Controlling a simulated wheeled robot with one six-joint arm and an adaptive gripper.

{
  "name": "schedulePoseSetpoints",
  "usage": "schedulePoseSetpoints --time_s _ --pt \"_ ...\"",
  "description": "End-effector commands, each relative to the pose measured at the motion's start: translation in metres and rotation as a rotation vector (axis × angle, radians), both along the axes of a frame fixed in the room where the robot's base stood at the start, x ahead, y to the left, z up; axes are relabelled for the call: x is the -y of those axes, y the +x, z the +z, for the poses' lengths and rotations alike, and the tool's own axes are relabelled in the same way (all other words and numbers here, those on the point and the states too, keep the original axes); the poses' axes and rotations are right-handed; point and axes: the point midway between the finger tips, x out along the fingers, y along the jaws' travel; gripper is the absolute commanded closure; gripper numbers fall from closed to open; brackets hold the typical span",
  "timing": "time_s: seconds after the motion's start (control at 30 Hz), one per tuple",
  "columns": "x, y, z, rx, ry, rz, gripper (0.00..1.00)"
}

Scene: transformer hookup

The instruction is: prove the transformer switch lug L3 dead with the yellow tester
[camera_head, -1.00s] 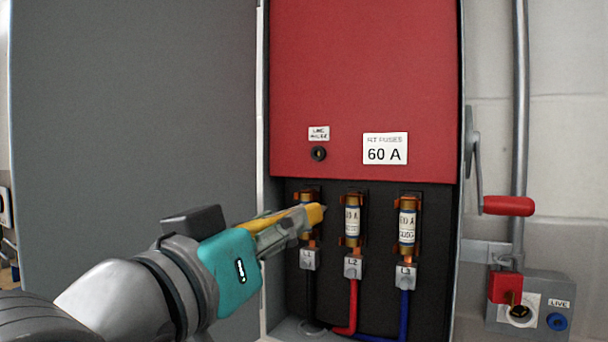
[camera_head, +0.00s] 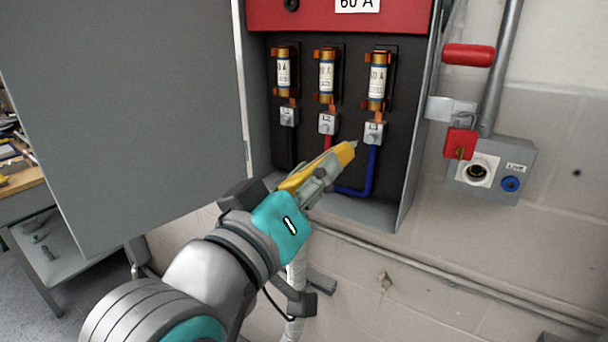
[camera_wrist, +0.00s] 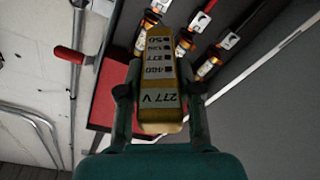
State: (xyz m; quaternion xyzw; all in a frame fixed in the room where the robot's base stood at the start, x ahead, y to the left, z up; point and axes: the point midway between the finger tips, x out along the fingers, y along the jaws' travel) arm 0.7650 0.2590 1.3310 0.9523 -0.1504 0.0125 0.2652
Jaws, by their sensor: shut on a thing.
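My gripper (camera_head: 314,182) is shut on the yellow tester (camera_head: 341,153), which points up and right in the head view. Its thin tip is just left of and below lug L3 (camera_head: 374,133), the right one of the row, above the blue cable (camera_head: 371,168). A small gap shows in the picture; contact cannot be told. In the wrist view the tester (camera_wrist: 160,75) lies between the fingers of my gripper (camera_wrist: 158,97). Its face reads "277 V" beside a column of voltage marks, and its tip is hard to make out there.
Lug L2 (camera_head: 327,124) and lug L1 (camera_head: 289,116) sit to the left, with fuses (camera_head: 326,70) above. The open grey door (camera_head: 130,110) stands left. The red switch handle (camera_head: 469,55), a red padlock (camera_head: 460,143) and a grey box marked LIVE (camera_head: 525,155) are at right.

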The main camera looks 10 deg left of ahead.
Motion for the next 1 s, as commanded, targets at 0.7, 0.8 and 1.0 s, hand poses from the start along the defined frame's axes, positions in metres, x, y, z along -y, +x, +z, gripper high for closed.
schedulePoseSetpoints --time_s 0.7,0.8,1.0 --pt "0.019 0.051 0.001 0.000 0.001 -0.002 1.00" --pt "0.020 0.053 0.000 0.000 0.001 -0.001 1.00" --pt "0.020 0.054 0.000 0.001 0.002 0.000 1.00"
